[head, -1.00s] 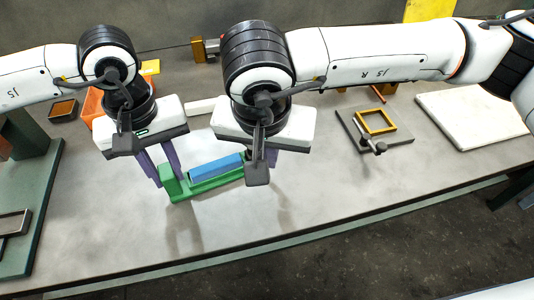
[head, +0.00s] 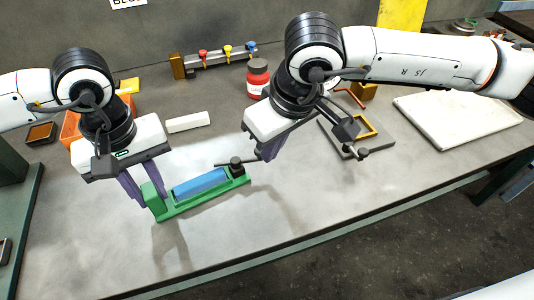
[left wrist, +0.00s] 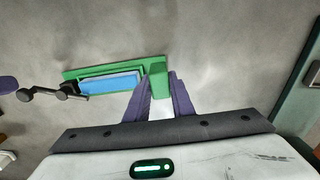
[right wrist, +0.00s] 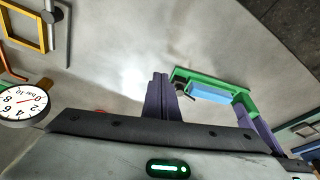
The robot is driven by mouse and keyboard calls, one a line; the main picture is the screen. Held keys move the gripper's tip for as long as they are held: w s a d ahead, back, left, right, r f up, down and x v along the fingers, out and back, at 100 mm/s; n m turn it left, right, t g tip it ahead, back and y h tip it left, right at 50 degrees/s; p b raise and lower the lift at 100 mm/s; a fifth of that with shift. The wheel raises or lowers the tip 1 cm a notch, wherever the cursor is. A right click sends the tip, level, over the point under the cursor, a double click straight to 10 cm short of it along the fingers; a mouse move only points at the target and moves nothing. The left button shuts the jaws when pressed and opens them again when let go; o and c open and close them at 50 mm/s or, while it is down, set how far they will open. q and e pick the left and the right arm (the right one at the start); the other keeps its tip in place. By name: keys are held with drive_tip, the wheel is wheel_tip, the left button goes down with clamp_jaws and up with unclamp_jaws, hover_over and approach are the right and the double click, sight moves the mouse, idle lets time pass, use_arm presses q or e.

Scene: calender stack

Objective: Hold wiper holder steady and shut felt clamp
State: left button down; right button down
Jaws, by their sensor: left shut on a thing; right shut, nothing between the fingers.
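The wiper holder is a long green base (head: 212,202) with a blue strip (head: 200,184) along it, lying on the bench. My left gripper (head: 152,197) is shut on the green block at its left end; the left wrist view shows this block (left wrist: 158,79) between the fingers. The black felt clamp (head: 236,165) is at the holder's right end. Its dark lever points outward, away from the blue strip, and also shows in the left wrist view (left wrist: 50,93). My right gripper (head: 268,152) is shut and empty, right of the clamp, close to the lever tip; whether they touch is unclear.
A white block (head: 188,122), an orange bin (head: 72,125) and a red jar (head: 258,78) stand behind. A grey plate with a yellow frame (head: 362,125) and a white tray (head: 455,105) are to the right. The bench in front of the holder is clear.

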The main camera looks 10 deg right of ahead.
drive_tip(key=shift+w+d+n, duration=0.2)
drive_tip(key=shift+w+n, duration=0.2)
drive_tip(key=shift+w, duration=0.15)
drive_tip(key=shift+s+a, duration=0.1)
drive_tip(key=shift+a, duration=0.05)
drive_tip(key=shift+s+a, duration=0.2)
drive_tip(key=shift+a, duration=0.55)
drive_tip(key=s+d+r, duration=0.4)
drive_tip(key=s+r, duration=0.1)
drive_tip(key=r, duration=0.5)
drive_tip(key=shift+s+r, duration=0.2)
drive_tip(key=shift+s, duration=0.05)
